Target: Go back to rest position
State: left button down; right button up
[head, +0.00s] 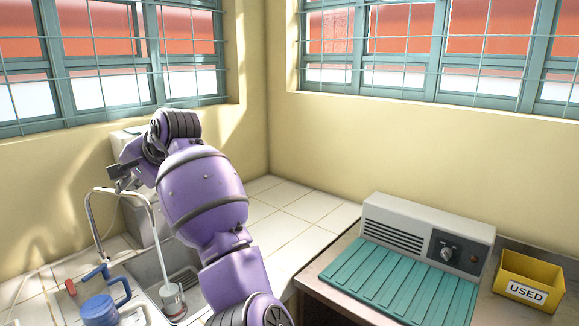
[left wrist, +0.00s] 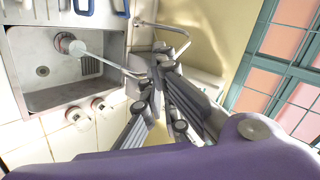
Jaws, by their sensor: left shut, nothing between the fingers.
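My left arm is purple and reaches up across the middle of the head view. My left gripper (head: 122,178) is at its end, above and behind the sink area, close to the curved faucet. In the left wrist view the left gripper (left wrist: 158,75) has its grey fingers together, with nothing between them. The fingertips appear near the faucet in that view; I cannot tell whether they touch it. My right gripper is not in view.
A metal sink (left wrist: 70,95) with a faucet (head: 100,192) is at the left, holding a cup with a stick. A blue-handled item (head: 100,308) stands beside it. A grey device with a teal ribbed top (head: 400,280) and a yellow "USED" bin (head: 530,265) are at the right. White tiles between are clear.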

pick_arm(q)
jog(key=w+d+r+n+t, duration=0.3)
jog(key=w+r+t, duration=0.2)
jog(key=w+t, duration=0.25)
jog(key=s+d+f+m+t+h, duration=0.1)
jog(key=s+d+f+h, duration=0.35)
jog(key=f, duration=1.05)
jog(key=s+d+f+t+h, duration=0.2)
jog(key=s+d+f+h, duration=0.3)
jog(key=f, duration=1)
jog(key=s+d+f+g, duration=0.2)
jog(key=s+f, duration=0.8)
jog(key=s, duration=0.2)
jog(key=s+d+f+g, duration=0.2)
jog(key=s+f, duration=0.9)
jog(key=s+f+g, duration=0.2)
jog(key=s+f, duration=0.2)
jog(key=s, duration=0.6)
jog(key=s+a+f+g, duration=0.1)
jog(key=s+f, duration=0.4)
jog(key=s, duration=0.5)
jog(key=shift+s+f+n+g+p, duration=0.2)
jog(key=shift+s+n+g+p, duration=0.1)
jog(key=shift+s+g+p, duration=0.1)
jog(key=shift+a, duration=0.1)
